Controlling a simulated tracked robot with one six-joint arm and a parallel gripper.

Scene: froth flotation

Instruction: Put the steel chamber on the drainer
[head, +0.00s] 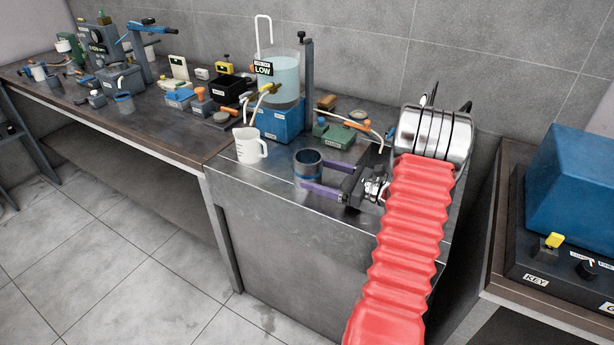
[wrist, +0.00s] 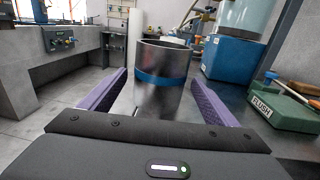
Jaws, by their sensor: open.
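The steel chamber (head: 307,169) is an upright, open-topped metal cylinder with a blue band. It stands on the steel-topped bench (head: 262,187) near its front edge. My gripper (head: 312,176) is open, low over that bench, with its purple fingers pointing at the chamber. In the wrist view the chamber (wrist: 163,80) stands between the two fingers, with a gap visible on each side. The far bottom part of the chamber is partly hidden by the near finger in the head view. I cannot tell for certain which surface is the drainer.
A white jug (head: 249,147) stands just behind and left of the chamber. A blue-based tank (head: 281,121) and a green box (head: 334,136) stand farther back. The bench at left is crowded with equipment. Bare steel lies in front of the jug.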

